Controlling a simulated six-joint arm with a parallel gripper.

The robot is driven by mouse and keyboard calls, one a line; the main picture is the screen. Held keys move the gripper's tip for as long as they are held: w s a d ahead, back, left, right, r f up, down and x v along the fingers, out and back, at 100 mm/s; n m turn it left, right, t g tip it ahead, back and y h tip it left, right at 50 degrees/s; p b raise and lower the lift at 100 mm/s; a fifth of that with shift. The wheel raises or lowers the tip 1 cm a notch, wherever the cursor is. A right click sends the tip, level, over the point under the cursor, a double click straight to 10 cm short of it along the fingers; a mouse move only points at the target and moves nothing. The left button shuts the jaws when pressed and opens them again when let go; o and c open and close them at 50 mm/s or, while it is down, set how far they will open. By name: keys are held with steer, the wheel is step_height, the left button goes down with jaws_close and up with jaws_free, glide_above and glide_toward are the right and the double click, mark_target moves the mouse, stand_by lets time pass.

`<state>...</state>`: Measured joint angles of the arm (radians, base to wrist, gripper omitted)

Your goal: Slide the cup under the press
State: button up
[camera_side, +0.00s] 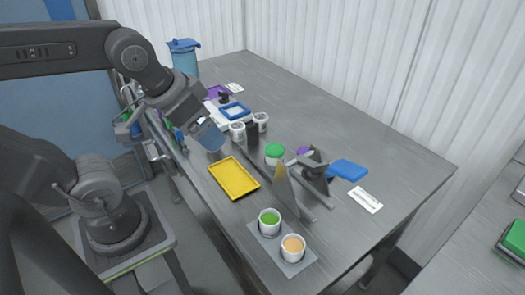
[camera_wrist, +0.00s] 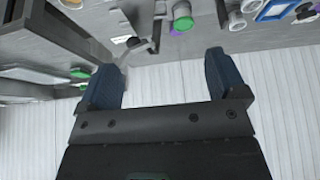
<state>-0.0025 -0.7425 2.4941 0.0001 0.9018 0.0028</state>
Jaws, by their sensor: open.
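My gripper (camera_side: 210,139) is open and empty, with its blue fingers over the table's left edge, beyond the yellow tray. In the wrist view the two fingers (camera_wrist: 165,62) stand wide apart with nothing between them. A cup with green contents (camera_side: 269,222) and a cup with orange contents (camera_side: 292,248) stand upright on a grey mat at the near end. A green-topped white cup (camera_side: 275,153) stands mid-table; its green top also shows in the wrist view (camera_wrist: 182,23). A grey metal device (camera_side: 315,172), possibly the press, stands right of it. I cannot tell which cup is meant.
A yellow tray (camera_side: 234,178) lies near the left edge. White cups (camera_side: 237,131) and a blue-framed white tray (camera_side: 234,111) stand farther back. The table's right side is clear beside the ribbed wall.

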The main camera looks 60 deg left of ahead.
steer(key=w+a+g, duration=0.1)
steer(key=w, duration=0.2)
steer(key=w+a, duration=0.2)
steer(key=w, duration=0.2)
steer(key=w+a+g, duration=0.1)
steer(key=w+a, duration=0.1)
steer(key=w, duration=0.1)
steer(key=shift+w+a+r+g+y, duration=0.2)
steer(key=shift+w+r+g+y, duration=0.1)
steer(key=shift+w+r, duration=0.05)
steer(key=c, duration=0.8)
steer(key=shift+g, duration=0.7)
steer(key=w+a, duration=0.1)
steer(key=w+a+f, duration=0.1)
steer(key=w, duration=0.1)
steer(key=w+a+f, duration=0.1)
steer(key=w+a, duration=0.1)
steer(key=shift+c, duration=0.8)
steer(key=g, duration=0.2)
glide_above(253, 125)
step_height(253, 125, down, 6)
step_height(253, 125, down, 13)
steer(key=shift+r, duration=0.15)
steer(key=shift+c, duration=0.2)
jaws_close()
